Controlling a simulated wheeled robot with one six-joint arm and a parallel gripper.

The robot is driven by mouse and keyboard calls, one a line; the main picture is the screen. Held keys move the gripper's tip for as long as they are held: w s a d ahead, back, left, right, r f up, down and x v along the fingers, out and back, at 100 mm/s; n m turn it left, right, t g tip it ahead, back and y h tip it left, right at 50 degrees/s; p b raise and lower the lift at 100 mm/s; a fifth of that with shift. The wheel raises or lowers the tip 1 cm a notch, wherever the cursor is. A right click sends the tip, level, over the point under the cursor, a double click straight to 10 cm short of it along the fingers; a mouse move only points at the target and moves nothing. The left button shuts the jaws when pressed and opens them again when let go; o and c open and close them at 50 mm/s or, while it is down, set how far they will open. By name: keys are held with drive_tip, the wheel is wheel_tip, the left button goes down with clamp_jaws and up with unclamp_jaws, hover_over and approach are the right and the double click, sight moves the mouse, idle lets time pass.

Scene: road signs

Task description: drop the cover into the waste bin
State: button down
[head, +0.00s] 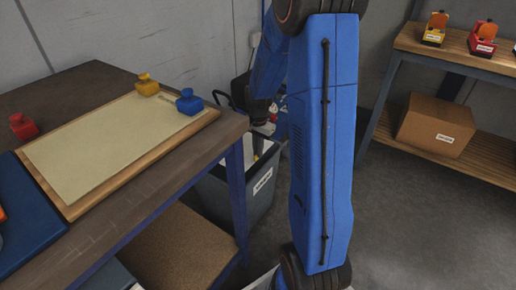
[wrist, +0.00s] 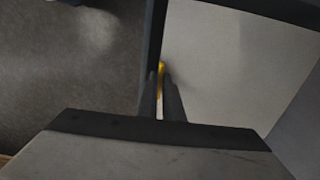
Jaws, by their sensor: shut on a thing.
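The waste bin (head: 238,198) is a dark grey tub with a white label, on the floor behind the right end of the table. In the wrist view its dark rim (wrist: 272,8) frames a pale inside. My gripper (wrist: 163,85) is shut on a small yellow thing, which I take for the cover (wrist: 162,66); only a sliver shows between the fingertips. The fingers point down close to one side of the rim, and I cannot tell their exact height. In the head view a small yellow patch (head: 256,156) shows at the bin's opening. My fingers are not clear there.
The table (head: 110,87) holds a board with a pale sheet (head: 110,150), and yellow (head: 147,86), blue (head: 189,103) and red (head: 23,127) knobbed pieces. A shelf (head: 455,48) at right bears coloured pieces and a cardboard box (head: 436,126). Open floor (head: 420,220) lies front right.

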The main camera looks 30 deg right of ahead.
drive_tip(key=c, duration=1.8)
unclamp_jaws()
drive_tip(key=shift+c, duration=0.2)
drive_tip(key=shift+o, duration=0.6)
drive_tip(key=o, duration=0.7)
drive_tip(key=shift+r, duration=0.1)
wheel_tip(320, 180, up, 10)
drive_tip(key=shift+s, duration=0.1)
